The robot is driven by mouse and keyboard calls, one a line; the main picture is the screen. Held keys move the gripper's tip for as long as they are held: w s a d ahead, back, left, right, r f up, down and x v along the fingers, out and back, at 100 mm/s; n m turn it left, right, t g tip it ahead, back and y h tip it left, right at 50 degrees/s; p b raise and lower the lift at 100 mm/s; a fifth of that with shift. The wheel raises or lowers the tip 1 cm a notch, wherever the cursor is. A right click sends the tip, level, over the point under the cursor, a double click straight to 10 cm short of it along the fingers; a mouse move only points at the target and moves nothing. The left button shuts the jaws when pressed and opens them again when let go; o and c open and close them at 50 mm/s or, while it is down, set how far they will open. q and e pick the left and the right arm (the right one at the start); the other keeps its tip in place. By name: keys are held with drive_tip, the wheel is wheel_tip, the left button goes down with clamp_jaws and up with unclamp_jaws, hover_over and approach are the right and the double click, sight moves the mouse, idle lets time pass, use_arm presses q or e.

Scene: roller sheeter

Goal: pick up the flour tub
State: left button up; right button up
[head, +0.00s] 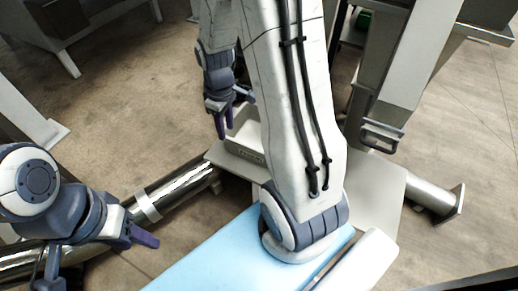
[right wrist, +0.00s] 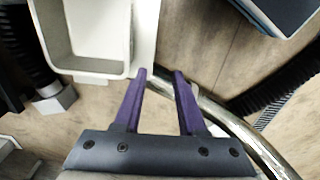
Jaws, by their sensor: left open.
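The flour tub (head: 246,150) is a white box-shaped tub with a small label on its side. It stands on a pale flat plate, partly hidden behind my large arm link in the head view. In the right wrist view the open tub (right wrist: 88,66) is at the upper left, its pale inside showing. My right gripper (head: 226,118) is just beside the tub at its upper left in the head view. Its purple fingers (right wrist: 159,73) are apart with nothing between them, near the tub's corner. My left gripper (head: 146,238) is open and empty at the lower left, away from the tub.
The pale plate (head: 375,195) extends right of the tub beside a grey upright post (head: 400,65). A shiny metal tube (head: 185,187) runs low at the left. Wooden floor (head: 125,100) is clear at upper left. A grey cabinet (head: 60,18) stands far left.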

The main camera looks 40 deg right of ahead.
drive_tip(key=b, duration=0.5)
hover_over(251, 148)
wheel_tip(251, 148, down, 12)
drive_tip(key=shift+r, duration=0.1)
wheel_tip(251, 148, down, 5)
drive_tip(key=shift+f+b, duration=0.1)
drive_tip(key=shift+b, duration=1)
drive_tip(key=shift+m, duration=0.3)
wheel_tip(251, 148, down, 5)
drive_tip(key=b, duration=0.3)
use_arm(q)
wheel_tip(251, 148, down, 13)
drive_tip(key=shift+r, duration=0.2)
use_arm(e)
drive_tip(key=shift+w, duration=0.1)
clamp_jaws()
drive_tip(key=shift+d+r, duration=0.1)
drive_tip(key=shift+r, duration=0.1)
